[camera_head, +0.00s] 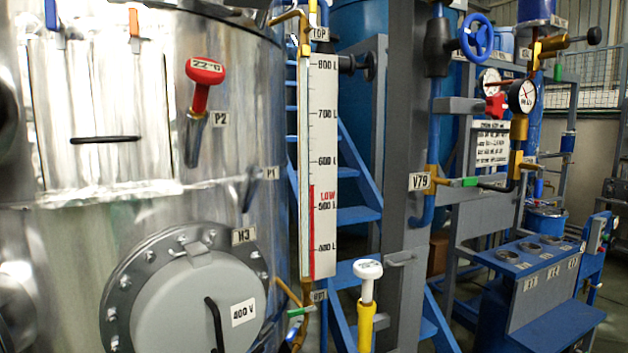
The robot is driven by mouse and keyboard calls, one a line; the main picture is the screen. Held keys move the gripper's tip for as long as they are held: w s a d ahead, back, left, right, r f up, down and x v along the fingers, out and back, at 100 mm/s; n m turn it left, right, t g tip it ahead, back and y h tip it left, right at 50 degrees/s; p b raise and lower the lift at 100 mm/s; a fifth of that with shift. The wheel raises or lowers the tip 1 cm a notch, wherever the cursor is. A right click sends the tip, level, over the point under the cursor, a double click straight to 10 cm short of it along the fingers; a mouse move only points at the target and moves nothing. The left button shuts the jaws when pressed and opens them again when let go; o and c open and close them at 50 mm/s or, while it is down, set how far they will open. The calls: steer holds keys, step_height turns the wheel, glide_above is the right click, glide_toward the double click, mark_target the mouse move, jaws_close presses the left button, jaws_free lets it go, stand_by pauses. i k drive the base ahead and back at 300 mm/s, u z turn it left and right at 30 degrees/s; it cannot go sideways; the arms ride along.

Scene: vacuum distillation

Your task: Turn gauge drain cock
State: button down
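A tall level gauge (322,160) with a white scale stands on the right side of the steel tank. Its marks run from about 800 L down, with a red LOW band on the lower part. A brass fitting with a TOP tag (319,34) is at its upper end. At its lower end a small cock with a green handle (300,311) sits beside a tag (319,295) that seems to read BOT. The handle lies nearly level, tilted slightly. Which part is the drain cock is not labelled readably. My gripper is not in view.
The steel tank (235,130) with a round hatch (195,305) fills the left. A white-capped yellow fitting (367,310) stands right of the gauge's foot. A grey post (405,130), a V79 tag (421,181) and another green handle (470,182) are further right.

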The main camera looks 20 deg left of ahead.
mark_target(293, 332)
steer(key=z, duration=0.2)
steer(key=k, duration=0.9)
steer(key=u, duration=1)
steer(key=i, duration=1)
steer(key=z, duration=0.05)
